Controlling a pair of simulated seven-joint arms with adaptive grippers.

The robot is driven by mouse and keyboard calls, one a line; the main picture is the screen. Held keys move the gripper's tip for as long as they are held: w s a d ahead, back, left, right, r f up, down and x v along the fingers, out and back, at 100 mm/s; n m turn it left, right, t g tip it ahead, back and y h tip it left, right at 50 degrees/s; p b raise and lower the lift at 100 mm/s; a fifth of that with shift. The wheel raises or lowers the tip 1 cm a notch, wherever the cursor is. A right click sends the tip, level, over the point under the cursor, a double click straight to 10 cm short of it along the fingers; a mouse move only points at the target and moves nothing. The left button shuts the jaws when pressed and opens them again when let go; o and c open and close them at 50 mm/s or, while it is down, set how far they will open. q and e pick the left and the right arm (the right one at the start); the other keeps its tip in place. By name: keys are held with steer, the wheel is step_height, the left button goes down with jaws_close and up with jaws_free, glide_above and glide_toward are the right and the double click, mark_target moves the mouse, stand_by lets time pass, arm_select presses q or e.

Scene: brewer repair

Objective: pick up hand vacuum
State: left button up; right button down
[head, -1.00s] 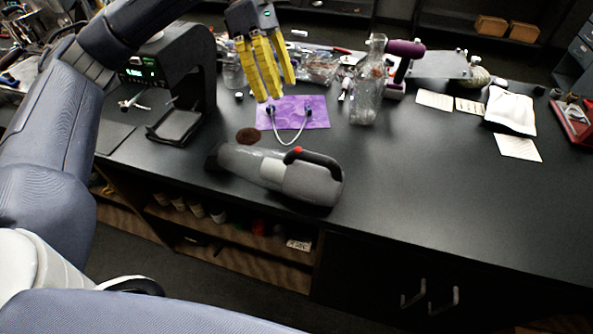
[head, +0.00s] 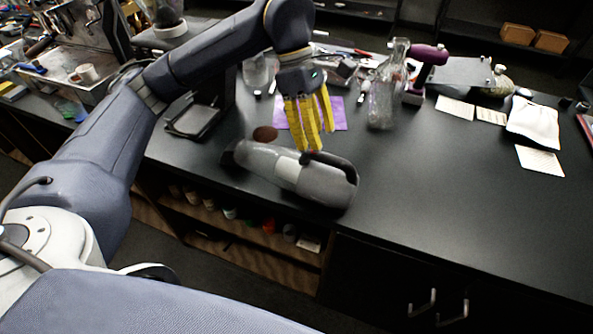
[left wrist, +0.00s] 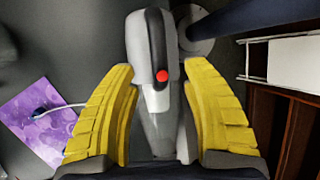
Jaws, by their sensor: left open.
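In the left wrist view the open gripper (left wrist: 160,120) has one finger on each side of the vacuum (left wrist: 150,60), whose red button shows in the middle. The fingers look apart from it. My right gripper does not show.
A glass bottle (head: 383,95) and a purple-handled tool (head: 428,55) stand farther back. Paper cards (head: 540,161) and a white pouch (head: 533,120) lie to the right. The counter's right front is clear.

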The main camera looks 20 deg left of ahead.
mark_target(320, 152)
arm_select(q)
steer(key=shift+x, duration=2.85)
steer(key=shift+o, duration=0.3)
jaws_close()
